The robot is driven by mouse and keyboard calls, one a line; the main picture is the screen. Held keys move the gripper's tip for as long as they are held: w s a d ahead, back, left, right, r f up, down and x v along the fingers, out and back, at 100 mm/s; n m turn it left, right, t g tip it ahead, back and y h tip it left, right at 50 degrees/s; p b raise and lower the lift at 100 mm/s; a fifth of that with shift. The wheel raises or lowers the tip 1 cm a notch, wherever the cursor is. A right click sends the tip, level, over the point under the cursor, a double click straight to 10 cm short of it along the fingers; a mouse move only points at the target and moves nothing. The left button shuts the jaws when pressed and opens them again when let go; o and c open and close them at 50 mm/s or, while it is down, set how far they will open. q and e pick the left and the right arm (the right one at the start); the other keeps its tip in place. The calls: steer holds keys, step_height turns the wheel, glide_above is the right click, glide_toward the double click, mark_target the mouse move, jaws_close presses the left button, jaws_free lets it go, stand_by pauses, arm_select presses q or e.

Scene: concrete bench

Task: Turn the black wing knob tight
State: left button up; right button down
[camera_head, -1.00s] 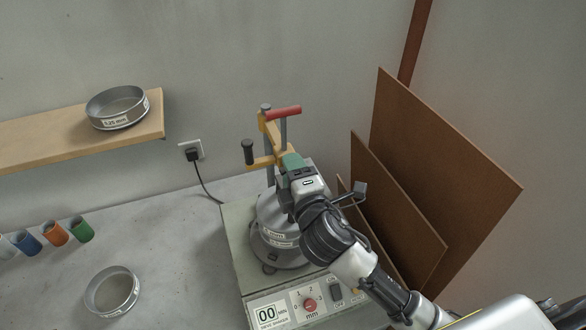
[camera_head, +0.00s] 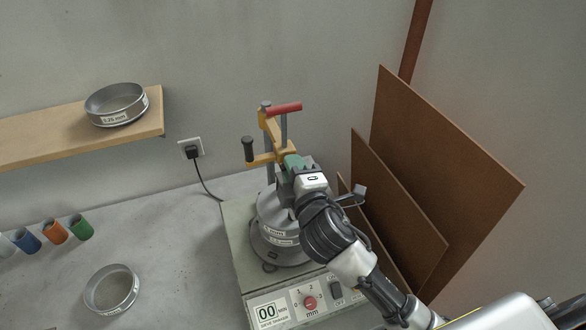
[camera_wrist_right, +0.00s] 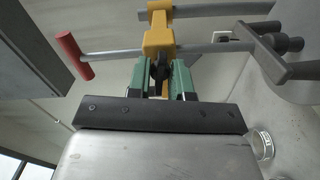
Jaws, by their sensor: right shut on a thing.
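My right gripper (camera_head: 290,163) reaches the clamp above the sieve shaker from the lower right. Its green fingers (camera_wrist_right: 160,80) are shut on the black wing knob (camera_wrist_right: 160,68), which shows as a small dark shape between them, just under the yellow clamp block (camera_wrist_right: 160,38). In the head view the knob is hidden by my gripper. The yellow clamp bracket (camera_head: 268,128) carries a red handle (camera_head: 284,108) and a black-gripped handle (camera_head: 248,150). My left gripper is not in view.
The sieve stack (camera_head: 272,240) stands on the shaker base (camera_head: 238,240), partly behind my right arm. Brown boards (camera_head: 430,165) lean close on the right. A loose sieve (camera_head: 112,290) and several coloured cups (camera_head: 54,232) stand on the bench at left. A shelf (camera_head: 60,125) holds another sieve (camera_head: 116,104).

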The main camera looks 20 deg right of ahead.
steer(key=shift+f+m+p, duration=0.1)
steer(key=shift+m+p, duration=0.2)
steer(key=shift+m, duration=7.6)
steer(key=c, duration=1)
jaws_free()
steer(key=shift+s, duration=0.15)
